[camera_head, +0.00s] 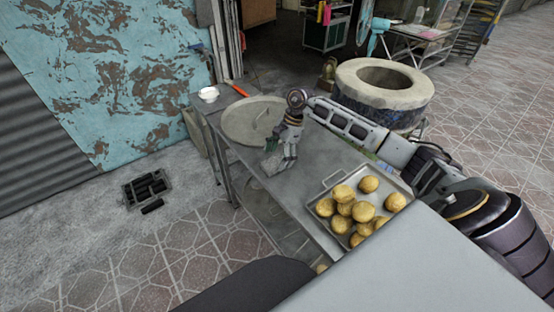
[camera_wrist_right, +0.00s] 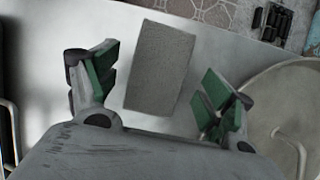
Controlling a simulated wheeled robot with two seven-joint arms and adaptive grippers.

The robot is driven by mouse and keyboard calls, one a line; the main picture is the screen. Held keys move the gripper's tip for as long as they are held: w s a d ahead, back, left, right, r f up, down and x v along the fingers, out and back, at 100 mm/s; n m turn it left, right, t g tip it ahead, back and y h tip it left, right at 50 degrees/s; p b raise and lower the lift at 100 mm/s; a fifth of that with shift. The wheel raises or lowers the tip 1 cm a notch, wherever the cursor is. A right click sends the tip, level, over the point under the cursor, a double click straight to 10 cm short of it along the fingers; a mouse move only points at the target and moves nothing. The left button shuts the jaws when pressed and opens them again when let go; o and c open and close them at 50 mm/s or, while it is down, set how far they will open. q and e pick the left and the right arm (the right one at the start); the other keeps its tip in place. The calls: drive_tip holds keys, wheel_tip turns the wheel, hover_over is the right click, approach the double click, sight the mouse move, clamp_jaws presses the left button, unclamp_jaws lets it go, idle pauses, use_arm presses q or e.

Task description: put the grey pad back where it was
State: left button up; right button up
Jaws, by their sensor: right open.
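The grey pad (camera_wrist_right: 160,67) lies flat on the metal table, between and just beyond the spread fingers of my right gripper (camera_wrist_right: 158,95) in the right wrist view. The fingers, with green pads, are apart and do not touch it. In the head view the grey pad (camera_head: 272,164) shows beside the tips of my right gripper (camera_head: 280,152), which points down over the table. My left gripper is not in view.
A round metal lid (camera_head: 250,118) with a handle lies behind the gripper on the table (camera_head: 300,192). A tray (camera_head: 325,208) of several round buns stands at the near end. A white bowl (camera_head: 208,94) and a red-handled tool (camera_head: 236,88) are at the far end. The barrel oven (camera_head: 400,100) stands behind my right arm.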

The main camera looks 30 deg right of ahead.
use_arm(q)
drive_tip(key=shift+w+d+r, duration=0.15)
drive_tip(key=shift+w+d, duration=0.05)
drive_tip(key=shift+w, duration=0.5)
use_arm(e)
drive_tip(key=v, duration=1)
drive_tip(key=shift+d+r, duration=0.2)
drive_tip(key=shift+r, duration=0.05)
